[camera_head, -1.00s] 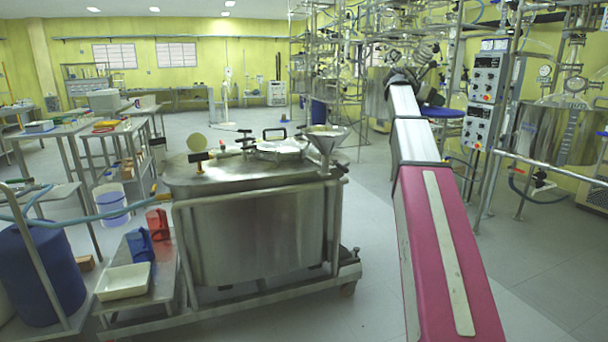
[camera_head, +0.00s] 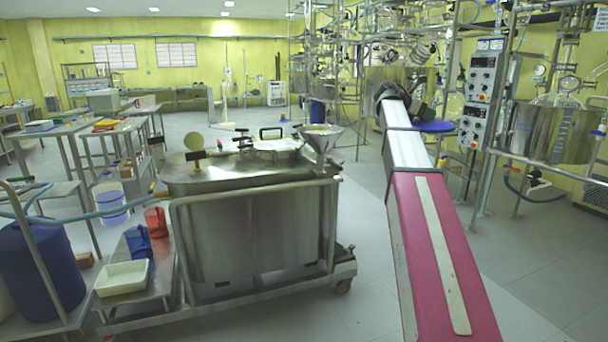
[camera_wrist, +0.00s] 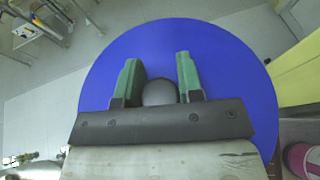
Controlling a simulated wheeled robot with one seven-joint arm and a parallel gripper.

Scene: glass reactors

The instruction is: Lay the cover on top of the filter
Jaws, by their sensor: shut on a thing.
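The cover is a flat, round blue disc (camera_wrist: 225,55) with a grey knob (camera_wrist: 159,92) at its middle, filling much of the wrist view. My gripper (camera_wrist: 157,72) has its green fingers on either side of the knob and is shut on it. In the head view the cover (camera_head: 437,127) shows as a blue ellipse, roughly level and held in the air beyond my arm's elbow. My gripper is mostly hidden there by my own arm. I cannot tell which vessel is the filter.
A steel tank (camera_head: 255,230) on a wheeled cart stands ahead, with a funnel (camera_head: 320,140) on top. Racks with glass reactors and a control panel (camera_head: 482,72) stand at right. A low side table holds a white tray (camera_head: 122,278). The floor at front right is clear.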

